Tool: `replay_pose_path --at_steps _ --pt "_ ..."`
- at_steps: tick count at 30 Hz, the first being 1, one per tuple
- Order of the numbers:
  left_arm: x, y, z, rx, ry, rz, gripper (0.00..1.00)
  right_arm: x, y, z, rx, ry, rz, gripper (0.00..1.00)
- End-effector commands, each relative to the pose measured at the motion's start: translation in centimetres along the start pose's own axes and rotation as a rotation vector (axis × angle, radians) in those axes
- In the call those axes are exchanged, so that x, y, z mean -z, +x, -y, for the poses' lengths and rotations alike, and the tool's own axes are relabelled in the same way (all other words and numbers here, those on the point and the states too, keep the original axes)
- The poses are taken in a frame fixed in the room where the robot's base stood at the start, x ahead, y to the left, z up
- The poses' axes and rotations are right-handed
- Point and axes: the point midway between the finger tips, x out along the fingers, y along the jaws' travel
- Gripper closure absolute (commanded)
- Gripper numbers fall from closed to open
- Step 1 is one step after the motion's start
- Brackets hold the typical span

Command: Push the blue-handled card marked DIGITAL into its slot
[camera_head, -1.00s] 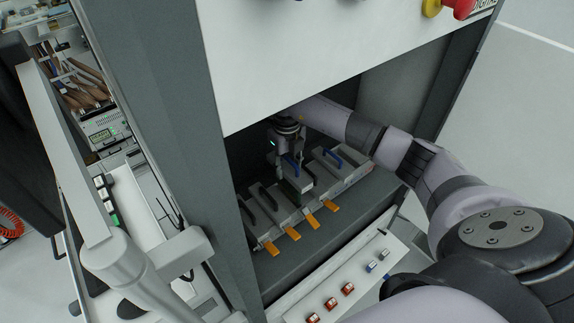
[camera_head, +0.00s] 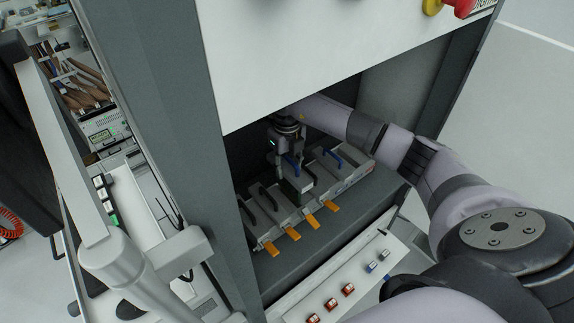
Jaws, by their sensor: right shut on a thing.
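My right gripper (camera_head: 289,172) reaches into the open bay of the grey cabinet and points down at a row of cards. It is shut on the blue handle (camera_head: 294,160) of a card; the card's label is too small to read. The card (camera_head: 302,188) stands in the row (camera_head: 290,207), and how deep it sits in its slot cannot be told. My left gripper is not in view.
Orange levers (camera_head: 311,220) stick out along the front of the row. Below is a sloped white panel (camera_head: 345,270) with red and blue switches. The cabinet's left post (camera_head: 180,120) and upper white panel (camera_head: 290,60) frame the bay. A red knob (camera_head: 460,8) sits top right.

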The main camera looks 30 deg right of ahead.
Motion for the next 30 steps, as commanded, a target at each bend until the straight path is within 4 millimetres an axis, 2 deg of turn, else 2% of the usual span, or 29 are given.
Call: replay_pose_path --at_steps 30 --pt "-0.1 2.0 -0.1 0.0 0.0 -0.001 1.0 0.0 2.4 0.0 0.0 0.0 0.0 1.0"
